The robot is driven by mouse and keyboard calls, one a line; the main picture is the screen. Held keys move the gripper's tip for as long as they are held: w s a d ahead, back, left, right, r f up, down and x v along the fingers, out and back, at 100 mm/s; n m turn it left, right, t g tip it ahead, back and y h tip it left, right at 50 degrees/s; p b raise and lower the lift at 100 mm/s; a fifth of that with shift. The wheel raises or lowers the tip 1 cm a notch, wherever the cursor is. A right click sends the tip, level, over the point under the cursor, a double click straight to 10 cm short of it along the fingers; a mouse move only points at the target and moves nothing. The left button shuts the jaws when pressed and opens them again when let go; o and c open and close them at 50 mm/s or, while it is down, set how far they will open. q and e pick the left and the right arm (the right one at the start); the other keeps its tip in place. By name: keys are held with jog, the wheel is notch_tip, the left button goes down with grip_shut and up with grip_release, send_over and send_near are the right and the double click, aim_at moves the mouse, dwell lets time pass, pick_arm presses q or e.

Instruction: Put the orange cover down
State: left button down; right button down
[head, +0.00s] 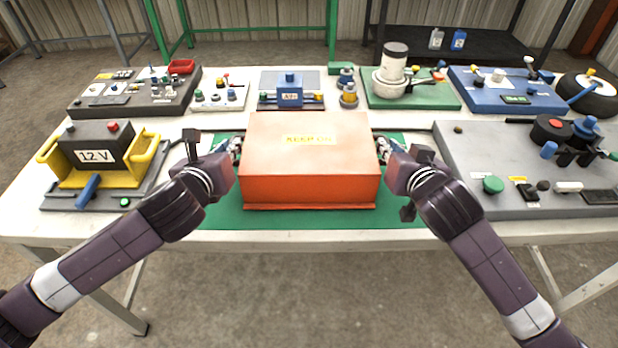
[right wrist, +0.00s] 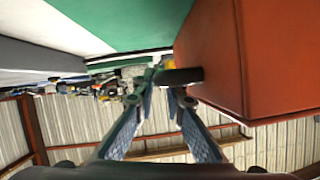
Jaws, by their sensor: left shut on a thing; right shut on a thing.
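The orange cover (head: 311,178) is a box-shaped lid with a yellow label on top, level over the green mat (head: 225,214) at the table's front middle. It also shows at the right of the right wrist view (right wrist: 215,55). My left gripper (head: 234,148) is shut on its left side. My right gripper (head: 384,148) is at its right side; in the right wrist view its fingers (right wrist: 168,82) are closed on a dark handle (right wrist: 185,76) sticking out from the cover. Whether the cover's lower edge touches the mat is unclear. What is under it is hidden.
A yellow-handled 12 V unit (head: 95,152) stands left of the mat, and a grey panel board (head: 470,170) lies right. Behind are a blue device (head: 290,94), a green board with a white cylinder (head: 410,100) and other boards. Green mat shows bare in front.

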pick_arm(q)
jog(key=shift+f+b, duration=0.45)
jog(key=shift+f, duration=0.05)
pick_arm(e)
jog(key=shift+f, duration=0.55)
pick_arm(q)
jog(key=c, duration=2)
grip_release()
jog(key=shift+r, duration=0.1)
pick_arm(e)
jog(key=c, duration=2)
grip_release()
jog(key=shift+r, duration=0.15)
pick_arm(q)
jog(key=shift+r+p, duration=0.15)
jog(key=shift+p, duration=0.15)
pick_arm(e)
jog(key=shift+r, duration=0.1)
